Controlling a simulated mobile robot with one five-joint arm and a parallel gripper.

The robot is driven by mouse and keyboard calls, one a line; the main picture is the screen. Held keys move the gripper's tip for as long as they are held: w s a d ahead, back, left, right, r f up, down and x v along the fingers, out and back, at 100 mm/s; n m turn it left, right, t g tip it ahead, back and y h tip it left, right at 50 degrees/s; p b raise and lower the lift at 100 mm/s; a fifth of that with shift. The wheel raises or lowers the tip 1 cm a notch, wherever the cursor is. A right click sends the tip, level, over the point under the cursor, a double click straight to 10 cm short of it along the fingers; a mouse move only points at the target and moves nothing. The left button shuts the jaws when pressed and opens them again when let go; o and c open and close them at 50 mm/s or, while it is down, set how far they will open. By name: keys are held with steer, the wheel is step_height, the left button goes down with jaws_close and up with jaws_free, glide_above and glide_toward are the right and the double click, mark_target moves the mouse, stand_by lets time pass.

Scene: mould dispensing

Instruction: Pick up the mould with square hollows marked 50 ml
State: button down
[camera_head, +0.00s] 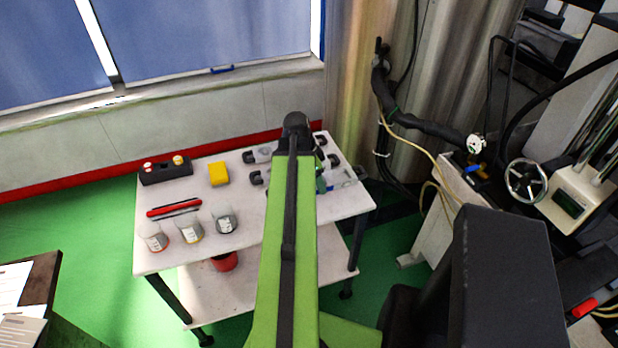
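Several small pale moulds with black end parts lie at the back right of the white table. One mould (262,155) and another mould (257,178) show left of my green arm. More black-ended pieces (333,160) show to its right. Their hollows and any 50 ml marking are too small to read, so I cannot tell which is the square one. My arm reaches up over the table and covers its middle right part. A dark greenish part shows beside the arm, but my gripper's fingers are hidden behind the arm.
On the white table (180,263) stand three beakers (190,230), red and dark rods (173,209), a yellow block (219,173) and a black holder (165,171). A red pot (224,262) is on the lower shelf. A machine with a handwheel (526,180) stands right. Green floor lies left.

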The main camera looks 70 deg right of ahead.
steer(key=s+r+p, duration=0.4)
steer(key=s+r, duration=0.1)
steer(key=s, duration=0.3)
steer(key=shift+a, duration=0.3)
